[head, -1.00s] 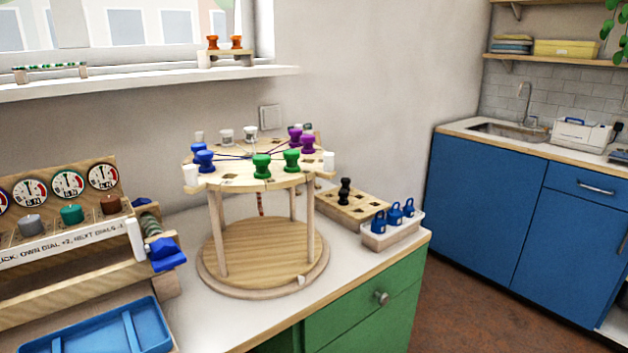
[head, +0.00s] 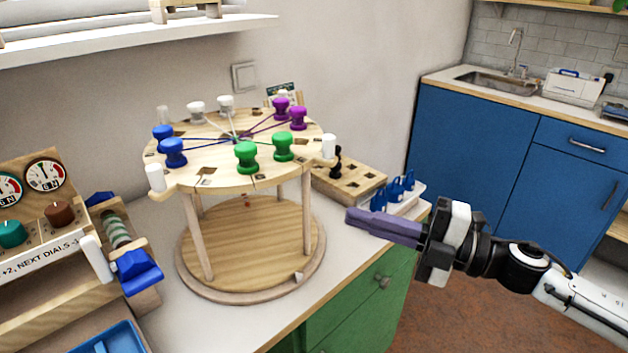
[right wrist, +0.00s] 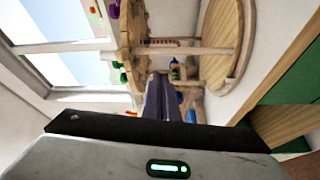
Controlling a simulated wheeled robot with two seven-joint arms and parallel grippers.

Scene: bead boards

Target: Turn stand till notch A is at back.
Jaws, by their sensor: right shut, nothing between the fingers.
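The round wooden stand (head: 210,183) is a notched top disc on posts above a round base (head: 250,245), on the white counter. Its top bears blue, green, purple and white pegs, with cords running between pegs across the middle. White posts stick up at its edge. I cannot read any notch letter, so notch A cannot be told. My right gripper (head: 350,222) is shut and empty, to the right of the stand and apart from it. In the right wrist view its fingers (right wrist: 158,98) point toward the stand's sideways-looking top (right wrist: 130,45). My left gripper is not in view.
A wooden block with holes (head: 345,185) and a white tray of blue weights (head: 400,190) stand right of the stand, close to my right gripper. A dial box (head: 50,225) and blue tray (head: 110,340) are at left. A shelf (head: 130,42) hangs behind.

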